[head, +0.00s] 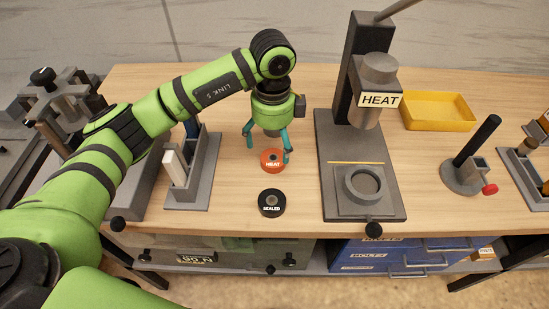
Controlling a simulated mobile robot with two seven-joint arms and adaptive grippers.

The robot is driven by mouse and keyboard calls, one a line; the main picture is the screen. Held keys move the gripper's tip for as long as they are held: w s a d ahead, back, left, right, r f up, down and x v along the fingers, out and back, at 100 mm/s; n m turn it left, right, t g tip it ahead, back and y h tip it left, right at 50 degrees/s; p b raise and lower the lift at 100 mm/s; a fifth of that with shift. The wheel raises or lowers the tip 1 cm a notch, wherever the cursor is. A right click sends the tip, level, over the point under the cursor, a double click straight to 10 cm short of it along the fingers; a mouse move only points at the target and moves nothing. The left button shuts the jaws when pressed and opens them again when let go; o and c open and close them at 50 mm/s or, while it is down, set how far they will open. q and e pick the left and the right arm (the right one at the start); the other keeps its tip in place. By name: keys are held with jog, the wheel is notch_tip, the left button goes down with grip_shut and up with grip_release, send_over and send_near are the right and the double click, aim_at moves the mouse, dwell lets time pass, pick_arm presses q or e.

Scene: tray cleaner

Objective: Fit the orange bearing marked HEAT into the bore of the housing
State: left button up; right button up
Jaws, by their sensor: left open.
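The orange bearing (272,161) marked HEAT lies flat on the wooden table. My left gripper (268,153) is open and points down right over it, with its teal fingers on either side of the bearing. I cannot tell whether the fingers touch it. A black bearing (271,203) marked SEALED lies just in front of it. The round grey housing (366,183) with an open bore sits on the base of the press at the right, under a ram labelled HEAT (380,95). My right gripper does not show.
A grey holder (200,185) with a pale block stands left of the bearings. A yellow tray (438,111) lies at the back right. A stand with a black post (475,145) is farther right. Bare table lies between the bearings and the press.

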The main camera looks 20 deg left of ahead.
aim_at(272, 157)
pick_arm(q)
jog(key=shift+a+f+p, duration=0.2)
jog(key=shift+f+p, duration=0.45)
jog(key=shift+f, duration=0.4)
notch_tip(272, 157, down, 3)
jog(key=shift+f+p, duration=0.1)
jog(key=shift+p, duration=0.3)
jog(key=shift+w+f, duration=0.1)
jog(key=c, duration=1.4)
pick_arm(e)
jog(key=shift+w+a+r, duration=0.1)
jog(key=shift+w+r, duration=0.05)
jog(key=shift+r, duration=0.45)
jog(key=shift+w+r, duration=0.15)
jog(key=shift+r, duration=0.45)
